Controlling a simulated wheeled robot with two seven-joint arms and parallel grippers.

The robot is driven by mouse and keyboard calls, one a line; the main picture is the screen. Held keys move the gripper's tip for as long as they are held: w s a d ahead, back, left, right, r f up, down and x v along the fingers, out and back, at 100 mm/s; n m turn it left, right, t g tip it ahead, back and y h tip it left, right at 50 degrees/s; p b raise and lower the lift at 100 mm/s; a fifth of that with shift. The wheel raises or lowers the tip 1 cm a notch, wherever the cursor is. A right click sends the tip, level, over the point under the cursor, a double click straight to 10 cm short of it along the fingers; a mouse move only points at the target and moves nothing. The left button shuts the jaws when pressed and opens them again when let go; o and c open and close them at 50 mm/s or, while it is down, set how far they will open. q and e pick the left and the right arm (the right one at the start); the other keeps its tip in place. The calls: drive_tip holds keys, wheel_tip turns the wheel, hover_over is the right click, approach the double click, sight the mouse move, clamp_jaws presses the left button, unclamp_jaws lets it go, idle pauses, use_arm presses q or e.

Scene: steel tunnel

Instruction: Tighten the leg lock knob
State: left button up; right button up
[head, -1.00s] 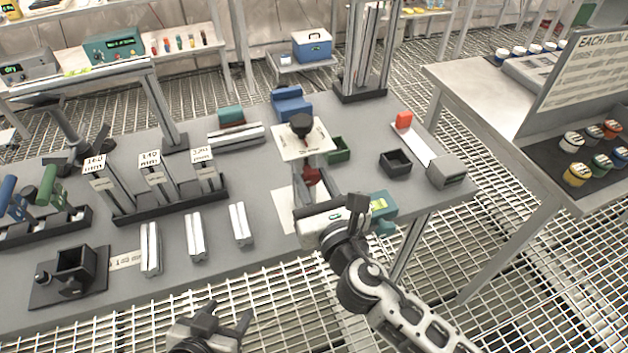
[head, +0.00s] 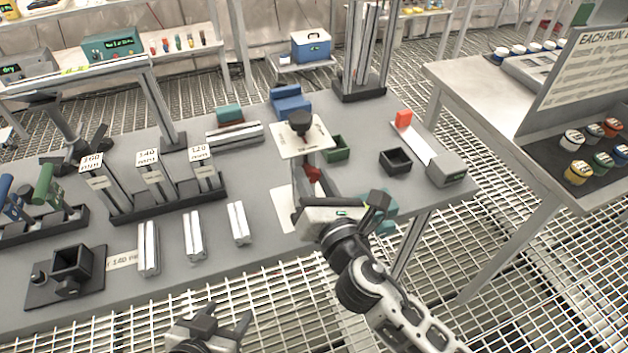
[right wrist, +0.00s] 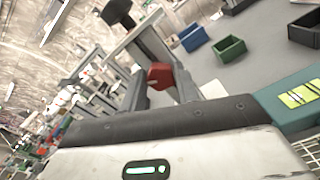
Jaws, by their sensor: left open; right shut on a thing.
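A fixture with a black knob (head: 300,121) above a pale square plate (head: 290,150) stands near the middle of the bench. Below the plate, on the fixture's near side, is a small red knob (head: 314,173). It also shows in the right wrist view (right wrist: 160,75), between dark fingers. My right gripper (head: 311,182) reaches it from the front and is shut on it; the gripper's body hides part of the fixture's lower end. My left gripper (head: 226,318) is open and empty in front of the bench's near edge.
A teal box (head: 386,222) sits just right of my right gripper, partly hidden. Green (head: 336,154) and black (head: 396,161) bins stand behind and to the right. Several metal profiles (head: 193,236) lie on the left, near a rack (head: 170,205) with height labels.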

drive_tip(key=shift+m, duration=0.9)
drive_tip(key=o, duration=1)
drive_tip(key=shift+s, duration=0.1)
